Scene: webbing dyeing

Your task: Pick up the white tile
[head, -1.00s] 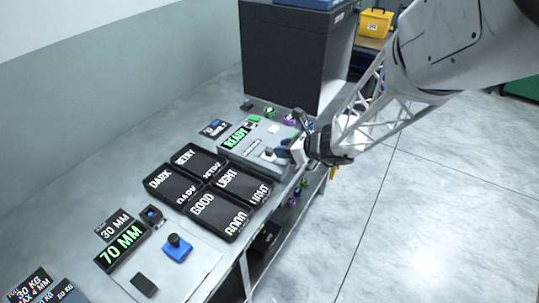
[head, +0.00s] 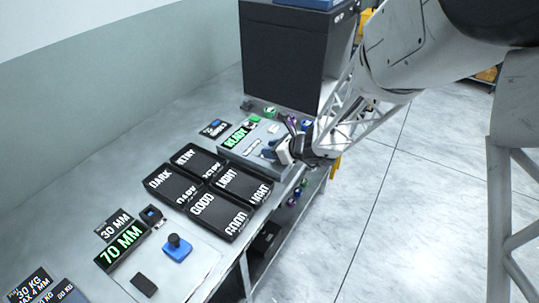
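My gripper (head: 281,152) is over the right front part of the grey device with the green READY display (head: 237,136). It is seen from behind and small, so its finger gap is not clear. A small pale patch (head: 272,128) on the device top, just behind my gripper, may be the white tile, but it is too small to be sure. I cannot tell whether anything is between the fingers, and my wrist hides part of the device's right side.
Black trays marked DARK (head: 168,187), RETRY (head: 196,159), LIGHT (head: 240,184) and GOOD (head: 219,214) stand in front of the device. A large dark cabinet (head: 285,60) rises behind it. A blue stamp-like block (head: 177,248) sits near the bench front.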

